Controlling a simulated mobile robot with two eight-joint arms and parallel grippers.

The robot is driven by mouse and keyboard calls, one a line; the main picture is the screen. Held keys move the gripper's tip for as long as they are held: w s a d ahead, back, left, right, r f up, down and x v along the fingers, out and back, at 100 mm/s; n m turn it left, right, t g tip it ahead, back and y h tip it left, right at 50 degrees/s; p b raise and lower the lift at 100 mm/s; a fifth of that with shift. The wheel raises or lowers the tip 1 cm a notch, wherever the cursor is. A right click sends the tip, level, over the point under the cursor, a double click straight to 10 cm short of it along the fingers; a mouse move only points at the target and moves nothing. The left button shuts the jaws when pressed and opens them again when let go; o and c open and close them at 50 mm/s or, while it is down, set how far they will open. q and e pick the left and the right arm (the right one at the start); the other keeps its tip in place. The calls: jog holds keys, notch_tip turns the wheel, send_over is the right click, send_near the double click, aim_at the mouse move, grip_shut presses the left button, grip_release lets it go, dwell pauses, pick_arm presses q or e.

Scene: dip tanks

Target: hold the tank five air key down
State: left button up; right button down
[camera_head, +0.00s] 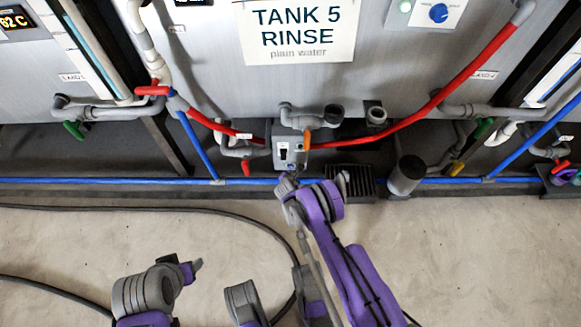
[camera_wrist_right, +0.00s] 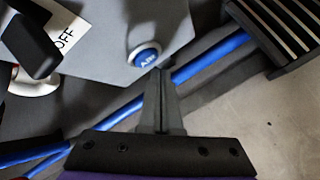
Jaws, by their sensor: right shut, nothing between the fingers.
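The blue round air key (camera_wrist_right: 145,57) with white lettering sits on a grey box in the right wrist view. The box (camera_head: 288,150) shows in the head view below the TANK 5 RINSE sign (camera_head: 297,28); the key cannot be made out there. My right gripper (camera_wrist_right: 161,75) is shut and empty, its tips at the key's lower right edge. I cannot tell whether they touch it. In the head view my right gripper (camera_head: 286,182) is just below the box.
A blue pipe (camera_head: 440,181) runs along the tank's foot behind my right gripper. A black finned block (camera_head: 350,181) stands to the right of the box. A dark hose (camera_head: 150,208) lies on the open floor.

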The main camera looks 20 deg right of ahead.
jog(key=shift+w, duration=0.1)
dwell(0.7)
jog(key=shift+w+d, duration=0.15)
jog(key=shift+w, duration=0.15)
jog(key=shift+s, duration=0.15)
dwell(1.6)
jog(key=shift+s, duration=0.25)
jog(key=s, duration=0.1)
jog(key=s+a+p, duration=0.1)
jog(key=s, duration=0.2)
jog(key=shift+s+a, duration=0.35)
jog(key=shift+s, duration=0.05)
dwell(0.6)
